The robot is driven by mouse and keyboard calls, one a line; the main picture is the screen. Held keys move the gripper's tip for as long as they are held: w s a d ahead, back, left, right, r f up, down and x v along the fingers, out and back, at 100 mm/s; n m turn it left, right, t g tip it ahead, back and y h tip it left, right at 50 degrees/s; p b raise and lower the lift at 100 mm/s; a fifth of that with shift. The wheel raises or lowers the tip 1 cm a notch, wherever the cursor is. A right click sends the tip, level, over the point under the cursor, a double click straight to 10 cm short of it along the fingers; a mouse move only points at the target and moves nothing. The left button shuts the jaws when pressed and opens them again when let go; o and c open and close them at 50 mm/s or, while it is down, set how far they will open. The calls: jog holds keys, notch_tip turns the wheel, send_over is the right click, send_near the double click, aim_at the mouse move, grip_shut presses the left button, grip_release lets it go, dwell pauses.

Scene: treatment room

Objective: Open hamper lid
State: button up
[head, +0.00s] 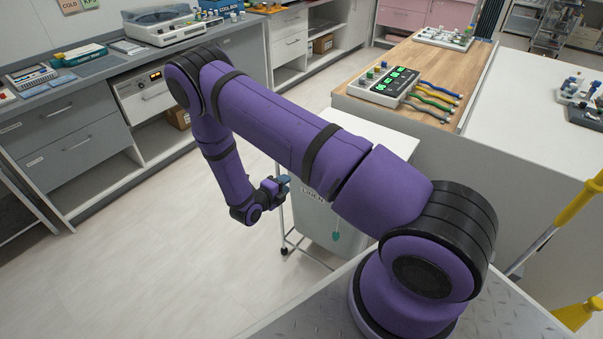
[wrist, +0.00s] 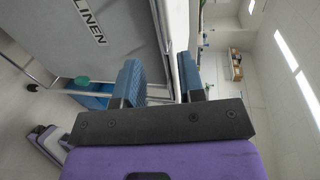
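The linen hamper (head: 318,222) stands beside the counter, a grey bag in a white wheeled frame with a LINEN label. Its white lid (head: 390,124) looks flat and shut, partly hidden behind my arm. My gripper (head: 286,182) is at the hamper's front left, close to the lid's front edge. In the wrist view, the hamper's grey front (wrist: 105,40) fills the upper left. My gripper (wrist: 160,80) is open, its two blue-padded fingers apart. The lid's white edge (wrist: 181,50) runs up the picture between the fingers; I cannot tell whether either touches it.
A counter with a wooden top (head: 430,62) and a monitor box (head: 385,86) with coloured cables stands behind the hamper. Grey drawer cabinets (head: 70,145) line the left wall. A yellow-handled pole (head: 578,200) is at the right. The floor (head: 150,250) left of the hamper is clear.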

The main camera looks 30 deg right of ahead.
jog(key=x, duration=1)
jog(key=shift+w+d, duration=0.1)
jog(key=shift+d, duration=0.1)
grip_shut()
